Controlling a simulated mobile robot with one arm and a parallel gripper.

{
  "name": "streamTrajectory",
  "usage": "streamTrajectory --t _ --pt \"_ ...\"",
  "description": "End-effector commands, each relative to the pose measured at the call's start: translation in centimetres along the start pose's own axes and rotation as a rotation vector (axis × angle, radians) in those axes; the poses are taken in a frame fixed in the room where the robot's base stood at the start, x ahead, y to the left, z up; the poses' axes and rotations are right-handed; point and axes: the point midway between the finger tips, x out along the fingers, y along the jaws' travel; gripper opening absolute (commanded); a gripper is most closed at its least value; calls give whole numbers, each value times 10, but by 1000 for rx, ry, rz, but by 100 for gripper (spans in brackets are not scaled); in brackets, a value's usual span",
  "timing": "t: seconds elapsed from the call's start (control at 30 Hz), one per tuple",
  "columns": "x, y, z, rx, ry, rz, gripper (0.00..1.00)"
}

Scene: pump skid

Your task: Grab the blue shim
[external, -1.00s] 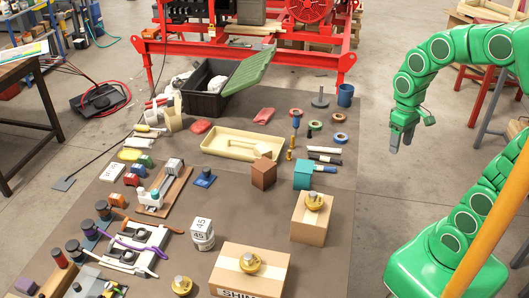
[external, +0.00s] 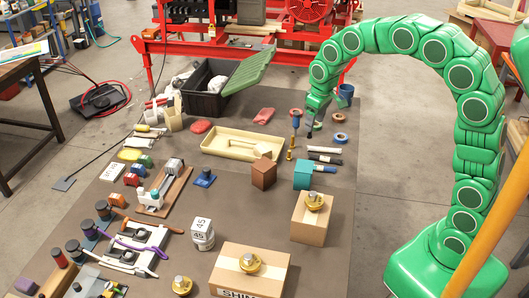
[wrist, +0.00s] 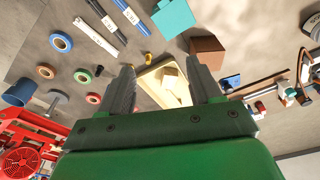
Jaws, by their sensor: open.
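A flat blue ring (external: 340,138) lies on the mat, right of my gripper (external: 310,130); it also shows in the wrist view (wrist: 61,42) at upper left, outside the jaws. It may be the blue shim, but no label tells. A small blue block with a knob (external: 204,179) lies farther left on the mat. My gripper is open and empty above the mat; in the wrist view its two fingers (wrist: 160,78) stand apart, with the cream tray (wrist: 152,78) showing between them.
An orange ring (wrist: 45,71), a green ring (wrist: 82,76) and a red ring (wrist: 93,99) lie near the blue ring. A teal block (external: 303,174), a brown block (external: 264,173) and dark and white tubes (external: 325,158) are close by. A blue cup (external: 346,95) stands behind.

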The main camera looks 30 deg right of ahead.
Motion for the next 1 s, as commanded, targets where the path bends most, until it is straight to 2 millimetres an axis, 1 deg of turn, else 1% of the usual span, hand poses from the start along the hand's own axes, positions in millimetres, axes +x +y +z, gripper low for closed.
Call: streamTrajectory --t 0.03,0.2,0.27,0.4,0.6,0.77,0.8,1.0 --pt "7 -5 -14 -15 7 -1 64" --pt "27 -24 -58 -63 45 -6 64" --pt "35 -31 -73 -81 57 -7 64" --pt "53 -49 -106 -122 87 -12 64" --pt "82 -80 -150 -181 125 -21 64" --pt "107 -107 -181 -228 157 -30 64" --pt "114 -115 -189 -239 167 -33 64" --pt "148 -154 -223 -298 208 -48 64"
